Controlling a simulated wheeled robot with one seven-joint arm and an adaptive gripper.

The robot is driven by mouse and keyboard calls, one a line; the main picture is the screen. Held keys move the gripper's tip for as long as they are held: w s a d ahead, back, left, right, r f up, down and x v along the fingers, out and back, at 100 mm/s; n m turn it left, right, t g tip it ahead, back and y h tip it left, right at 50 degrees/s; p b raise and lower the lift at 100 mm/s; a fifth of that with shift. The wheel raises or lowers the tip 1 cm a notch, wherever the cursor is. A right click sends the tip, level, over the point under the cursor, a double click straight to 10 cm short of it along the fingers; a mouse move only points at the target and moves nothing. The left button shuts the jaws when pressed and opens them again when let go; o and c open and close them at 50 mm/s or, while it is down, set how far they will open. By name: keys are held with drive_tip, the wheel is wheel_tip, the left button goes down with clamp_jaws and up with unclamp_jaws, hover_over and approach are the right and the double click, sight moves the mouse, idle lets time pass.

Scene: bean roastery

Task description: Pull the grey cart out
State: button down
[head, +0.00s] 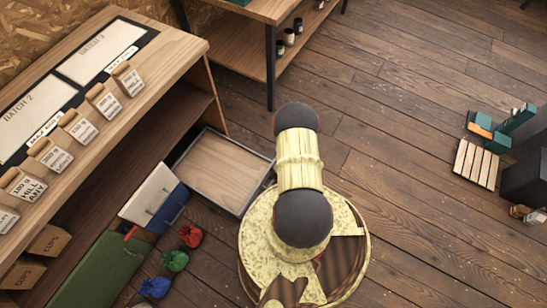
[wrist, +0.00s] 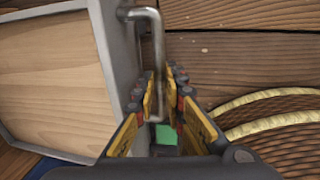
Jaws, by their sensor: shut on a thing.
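The grey cart (head: 215,168) is a low, grey-rimmed box with a pale wooden bed. In the head view it stands on the floor beside the wooden counter, its left side close against the counter's open lower bay. In the wrist view the cart (wrist: 50,80) fills the left side, and its bent metal handle (wrist: 152,22) stands off its grey edge. My gripper (wrist: 163,95) has its yellow-padded fingers on both sides of the handle and is shut on it. In the head view my arm hides the gripper and the handle.
The counter (head: 185,50) holds labelled bags and batch cards. A white and blue bin (head: 155,198), a green box (head: 100,270) and red, green and blue sacks (head: 174,261) are below the cart. A shelf table (head: 240,45) stands above. Floor to the right is mostly clear.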

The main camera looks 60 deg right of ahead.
drive_tip(key=c, duration=1.8)
unclamp_jaws()
drive_tip(key=shift+c, duration=0.2)
drive_tip(key=shift+r, duration=0.1)
wheel_tip(320, 180, up, 12)
drive_tip(key=s, duration=0.2)
drive_tip(key=shift+f, duration=0.2)
drive_tip(key=shift+s+d, duration=0.1)
